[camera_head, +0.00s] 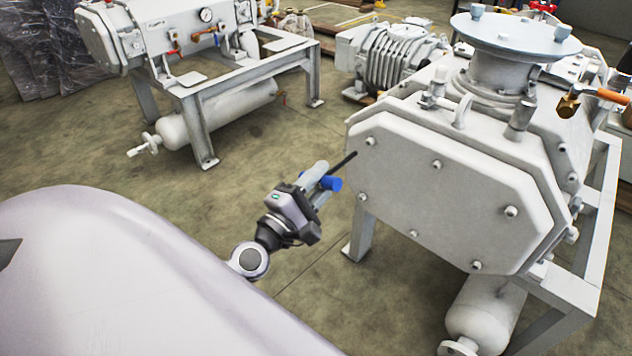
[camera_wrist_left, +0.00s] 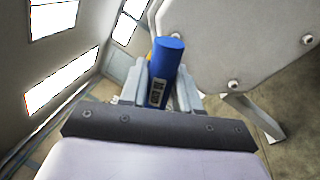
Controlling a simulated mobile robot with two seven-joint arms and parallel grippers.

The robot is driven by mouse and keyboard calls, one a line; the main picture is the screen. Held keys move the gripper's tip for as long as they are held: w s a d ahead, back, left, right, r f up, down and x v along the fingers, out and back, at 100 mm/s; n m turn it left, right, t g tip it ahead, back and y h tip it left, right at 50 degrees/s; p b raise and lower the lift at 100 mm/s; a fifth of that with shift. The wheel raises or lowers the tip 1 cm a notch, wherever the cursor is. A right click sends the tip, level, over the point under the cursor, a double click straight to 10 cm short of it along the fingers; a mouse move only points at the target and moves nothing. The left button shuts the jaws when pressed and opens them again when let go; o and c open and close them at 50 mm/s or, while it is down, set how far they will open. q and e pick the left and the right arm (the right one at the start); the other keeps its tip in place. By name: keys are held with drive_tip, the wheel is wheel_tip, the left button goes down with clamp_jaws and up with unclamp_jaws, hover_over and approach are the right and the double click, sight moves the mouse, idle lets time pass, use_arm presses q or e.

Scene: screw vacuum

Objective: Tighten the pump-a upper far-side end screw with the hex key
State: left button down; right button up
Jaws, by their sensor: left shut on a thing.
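My left gripper (camera_head: 318,183) is shut on the blue handle of the hex key (camera_head: 333,184). The key's dark shaft points up and right toward the left edge of the pump's end plate (camera_head: 440,190). Its tip looks close to the plate's upper left, but I cannot tell whether it touches. In the left wrist view the blue handle (camera_wrist_left: 165,62) stands between the two fingers (camera_wrist_left: 162,88). Several end screws ring the plate, including one at its upper left (camera_head: 370,142) and one at its top middle (camera_head: 437,164). My right gripper is not in view.
The pump stands on a pale frame (camera_head: 600,210) with a tank (camera_head: 485,312) below. A flanged port (camera_head: 515,35) rises on top. A second pump on a frame (camera_head: 245,75) stands at the back left. The floor between the two frames is clear.

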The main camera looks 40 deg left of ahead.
sight(336, 167)
use_arm(q)
drive_tip(key=shift+w+d, duration=0.15)
drive_tip(key=shift+w, duration=1.95)
drive_tip(key=shift+p, duration=0.4)
drive_tip(key=shift+w, duration=0.25)
